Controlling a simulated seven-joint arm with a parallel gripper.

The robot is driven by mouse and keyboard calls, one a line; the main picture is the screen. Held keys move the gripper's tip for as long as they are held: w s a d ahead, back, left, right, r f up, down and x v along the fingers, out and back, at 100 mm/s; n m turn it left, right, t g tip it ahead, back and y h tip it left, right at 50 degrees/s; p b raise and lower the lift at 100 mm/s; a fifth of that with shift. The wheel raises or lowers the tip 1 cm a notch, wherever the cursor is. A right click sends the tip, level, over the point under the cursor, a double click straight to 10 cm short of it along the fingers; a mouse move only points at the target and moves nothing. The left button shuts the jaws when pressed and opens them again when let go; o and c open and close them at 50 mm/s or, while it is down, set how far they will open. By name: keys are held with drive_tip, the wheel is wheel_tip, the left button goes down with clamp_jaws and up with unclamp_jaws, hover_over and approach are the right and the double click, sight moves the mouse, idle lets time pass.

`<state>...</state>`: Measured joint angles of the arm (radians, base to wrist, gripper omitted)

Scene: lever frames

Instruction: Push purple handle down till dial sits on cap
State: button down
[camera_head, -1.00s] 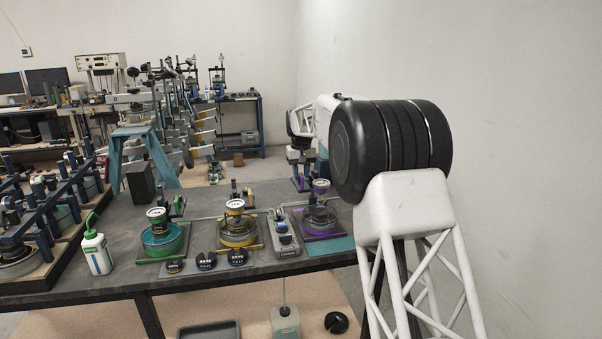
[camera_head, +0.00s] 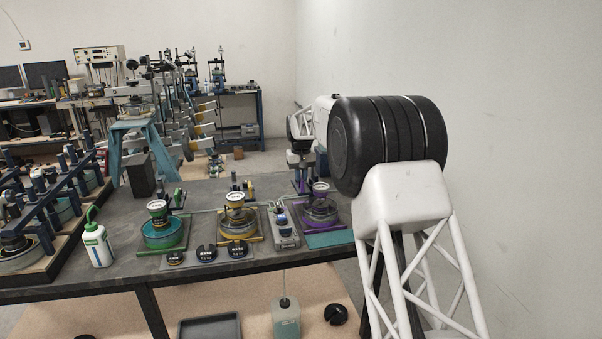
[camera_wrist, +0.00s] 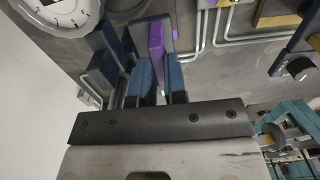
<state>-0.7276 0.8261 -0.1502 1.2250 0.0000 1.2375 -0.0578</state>
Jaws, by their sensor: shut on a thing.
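The purple lever station (camera_head: 321,212) is at the right of the bench, just left of my arm. Its white-faced dial (camera_head: 320,188) hangs over the round purple-rimmed pot; whether it touches the cap below is too small to tell. In the wrist view the dial (camera_wrist: 52,12) shows at the top left, cut by the edge. The purple handle (camera_wrist: 156,42) stands between the blue fingers of my gripper (camera_wrist: 159,75), which are shut on it. In the head view my gripper (camera_head: 301,178) is small and partly hidden behind the station and my arm.
Green (camera_head: 162,232) and yellow (camera_head: 239,222) lever stations stand to the left, with a grey control box (camera_head: 284,232) beside the purple one. Dark round weights (camera_head: 207,252) lie along the front edge. A green-capped bottle (camera_head: 97,244) stands further left. The wall is close on the right.

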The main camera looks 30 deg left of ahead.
drive_tip(key=shift+f, duration=0.3)
drive_tip(key=c, duration=1.2)
unclamp_jaws()
drive_tip(key=shift+o, duration=0.2)
drive_tip(key=shift+r, duration=0.1)
drive_tip(key=shift+r, duration=3.9)
drive_tip(key=shift+d, duration=0.1)
